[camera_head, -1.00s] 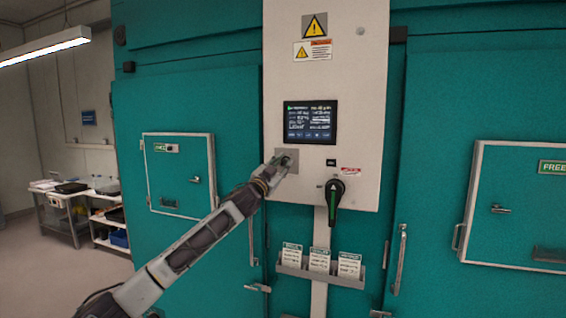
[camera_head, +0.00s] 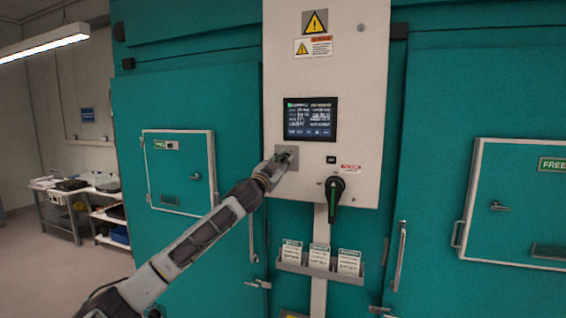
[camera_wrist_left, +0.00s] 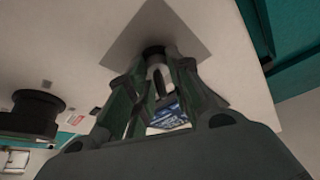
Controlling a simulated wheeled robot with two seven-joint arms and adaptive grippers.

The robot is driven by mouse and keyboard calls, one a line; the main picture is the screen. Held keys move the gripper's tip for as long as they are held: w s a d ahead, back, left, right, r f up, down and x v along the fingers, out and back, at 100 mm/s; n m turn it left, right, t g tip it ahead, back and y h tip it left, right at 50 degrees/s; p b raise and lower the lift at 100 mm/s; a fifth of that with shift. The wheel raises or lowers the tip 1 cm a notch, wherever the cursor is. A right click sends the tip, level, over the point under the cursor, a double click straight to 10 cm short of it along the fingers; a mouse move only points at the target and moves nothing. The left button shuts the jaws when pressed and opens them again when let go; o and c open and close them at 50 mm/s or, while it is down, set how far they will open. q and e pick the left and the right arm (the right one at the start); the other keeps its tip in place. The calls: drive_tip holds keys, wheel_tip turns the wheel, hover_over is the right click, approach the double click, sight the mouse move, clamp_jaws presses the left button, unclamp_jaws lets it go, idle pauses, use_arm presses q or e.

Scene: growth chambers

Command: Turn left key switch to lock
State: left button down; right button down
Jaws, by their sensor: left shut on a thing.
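The left key switch sits on a square grey plate (camera_head: 280,150) on the white control panel, below the screen. My left gripper (camera_head: 286,158) reaches it from the lower left and covers most of the switch in the head view. In the left wrist view the dark round key switch (camera_wrist_left: 154,52) shows in front of the plate (camera_wrist_left: 185,35). Which mark the key points to cannot be read.
A black rotary handle (camera_head: 333,188) with a green mark stands right of my gripper; the screen (camera_head: 310,118) is just above. A card holder (camera_head: 318,271) is below. Teal doors with hatches flank the panel (camera_head: 350,60). A lab bench (camera_head: 62,195) stands at far left.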

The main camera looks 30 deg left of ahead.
use_arm(q)
drive_tip(key=shift+d+f+n+y+b, duration=0.1)
drive_tip(key=shift+n+y+b, duration=0.4)
drive_tip(key=shift+n+b, duration=0.45)
drive_tip(key=shift+f+n+y+b, duration=0.1)
drive_tip(key=shift+n+y+b, duration=0.4)
drive_tip(key=shift+n+b, duration=0.45)
drive_tip(key=shift+n+y+b, duration=1.3)
drive_tip(key=shift+n+b, duration=0.15)
drive_tip(key=shift+n, duration=1.15)
drive_tip(key=shift+r+n+g+y+b, duration=0.15)
drive_tip(key=shift+n+y+b, duration=0.35)
drive_tip(key=shift+n, duration=0.6)
drive_tip(key=shift+f+n+g+y+b, duration=0.1)
drive_tip(key=shift+n+g+y+b, duration=0.2)
drive_tip(key=shift+n+y, duration=0.55)
drive_tip(key=shift+r+n+g+y+b, duration=0.1)
drive_tip(key=shift+n+g+y+b, duration=0.3)
drive_tip(key=shift+n, duration=1.25)
drive_tip(key=shift+n+g+y, duration=0.25)
drive_tip(key=shift+n+y, duration=0.1)
drive_tip(key=shift+n, duration=0.45)
drive_tip(key=c, duration=1.6)
unclamp_jaws()
